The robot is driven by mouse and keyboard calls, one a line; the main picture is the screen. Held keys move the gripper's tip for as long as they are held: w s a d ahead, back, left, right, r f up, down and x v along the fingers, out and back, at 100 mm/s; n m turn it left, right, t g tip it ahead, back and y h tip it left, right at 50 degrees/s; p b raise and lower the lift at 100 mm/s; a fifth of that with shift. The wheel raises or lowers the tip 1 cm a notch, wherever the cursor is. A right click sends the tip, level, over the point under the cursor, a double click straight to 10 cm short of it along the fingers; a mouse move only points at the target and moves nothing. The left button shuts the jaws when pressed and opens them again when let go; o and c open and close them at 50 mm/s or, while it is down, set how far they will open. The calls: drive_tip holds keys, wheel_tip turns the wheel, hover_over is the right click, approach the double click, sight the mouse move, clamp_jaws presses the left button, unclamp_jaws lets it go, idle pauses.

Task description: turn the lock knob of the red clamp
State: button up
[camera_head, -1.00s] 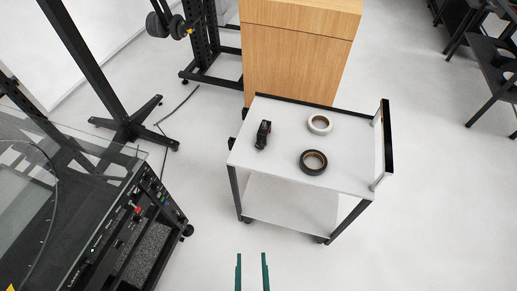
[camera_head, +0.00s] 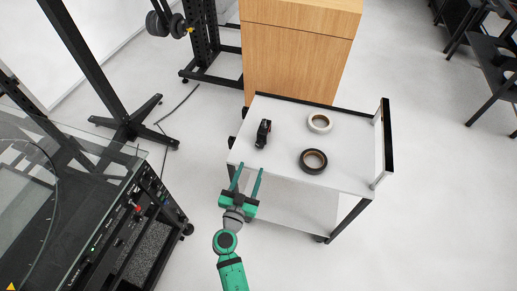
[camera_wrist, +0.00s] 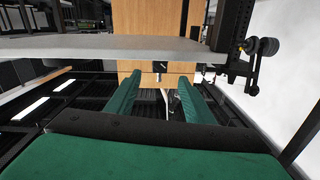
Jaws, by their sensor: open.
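A small dark clamp-like object (camera_head: 263,133) with a hint of red stands near the left end of the white cart top (camera_head: 285,160). It is the likely red clamp, but its knob is too small to make out. My gripper (camera_head: 249,168) is open and empty. In the head view, its two green fingers point toward the cart's front left edge, short of the clamp. The wrist view shows the spread fingers (camera_wrist: 160,80) beside the pale edge of a slab (camera_wrist: 110,45). I cannot make out the clamp there.
A white tape roll (camera_head: 320,122) and a black tape roll (camera_head: 313,161) lie on the cart, right of the clamp. The cart has a raised handle (camera_head: 387,140) at right. A wooden cabinet (camera_head: 297,60) stands behind. A black equipment case (camera_head: 125,235) is at left.

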sight(259, 146)
drive_tip(key=x, duration=1.1)
drive_tip(key=shift+s, duration=0.1)
drive_tip(key=c, duration=1.1)
